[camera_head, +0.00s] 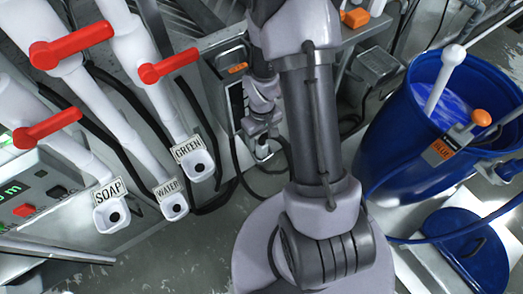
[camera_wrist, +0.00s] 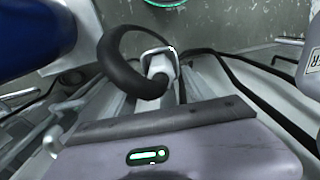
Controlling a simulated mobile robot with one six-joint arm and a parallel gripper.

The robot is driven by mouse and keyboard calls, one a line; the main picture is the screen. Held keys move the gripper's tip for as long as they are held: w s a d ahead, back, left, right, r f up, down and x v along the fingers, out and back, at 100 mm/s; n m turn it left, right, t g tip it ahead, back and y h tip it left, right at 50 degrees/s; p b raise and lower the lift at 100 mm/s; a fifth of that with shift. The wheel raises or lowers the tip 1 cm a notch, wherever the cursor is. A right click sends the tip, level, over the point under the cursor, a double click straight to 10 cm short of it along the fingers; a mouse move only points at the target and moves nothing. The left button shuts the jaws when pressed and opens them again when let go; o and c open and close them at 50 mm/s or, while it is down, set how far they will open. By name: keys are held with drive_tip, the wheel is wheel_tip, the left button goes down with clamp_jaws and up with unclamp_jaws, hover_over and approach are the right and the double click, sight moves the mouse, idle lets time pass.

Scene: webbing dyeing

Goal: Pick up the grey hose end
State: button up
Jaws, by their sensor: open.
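A thick dark grey hose (camera_wrist: 115,52) curves through the middle of the wrist view. Its lower end lies beside a pale square-rimmed fitting (camera_wrist: 160,62); I cannot tell whether the two are joined. My gripper (camera_head: 263,149) points down in the head view, left of my arm's thick column, over the floor near the grey machine. It is open, and I see nothing held in it. Its fingertips are small there, and I cannot make out the hose end beside them. The grey housing with a green light fills the bottom of the wrist view.
White pipes with red handles end in spouts labelled SOAP (camera_head: 112,214), WATER (camera_head: 173,206) and GREEN (camera_head: 200,164) at left. A blue barrel (camera_head: 410,135) with a BLUE tag stands at right, with a blue lid (camera_head: 478,262) below it. Dark cables cross the floor.

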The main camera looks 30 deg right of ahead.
sight(261, 143)
wheel_tip(261, 143, down, 3)
drive_tip(key=shift+f+b, duration=0.1)
drive_tip(key=shift+b, duration=0.35)
drive_tip(key=shift+r, duration=0.25)
drive_tip(key=shift+c, duration=0.4)
clamp_jaws()
